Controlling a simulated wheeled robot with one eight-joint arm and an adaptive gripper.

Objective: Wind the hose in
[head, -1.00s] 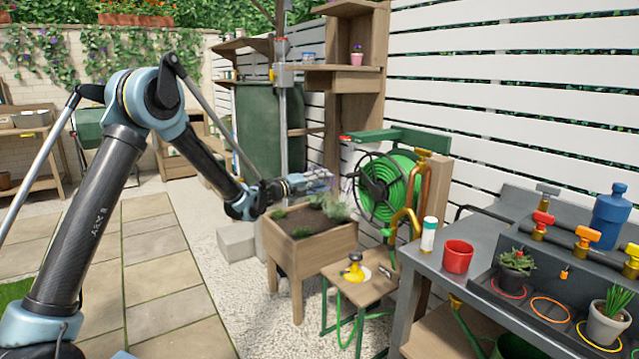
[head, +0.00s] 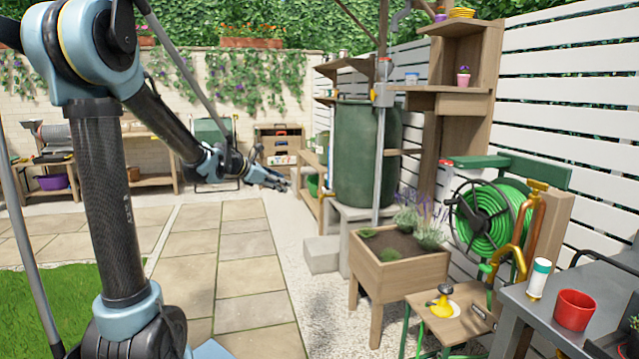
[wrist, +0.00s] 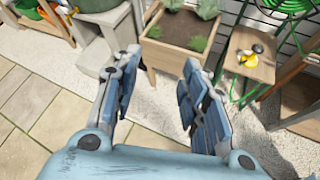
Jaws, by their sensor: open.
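The green hose (head: 497,222) is coiled on a reel (head: 470,212) with a dark spoked side, mounted by the white slatted fence at the right in the head view. A yellow spray nozzle (head: 440,305) lies on a small wooden stool (head: 462,328) in front of it; it also shows in the wrist view (wrist: 248,58). Green hose hangs by the stool's legs. My gripper (head: 282,182) is well left of the reel, above the paving and gravel. In the wrist view my gripper (wrist: 157,90) has its fingers apart with nothing between them.
A wooden planter (head: 400,277) with lavender stands between my gripper and the reel. Concrete blocks (head: 322,255) and a green water barrel (head: 366,155) are behind it. A grey bench with a red pot (head: 574,309) is at the right. The paving (head: 235,270) is clear.

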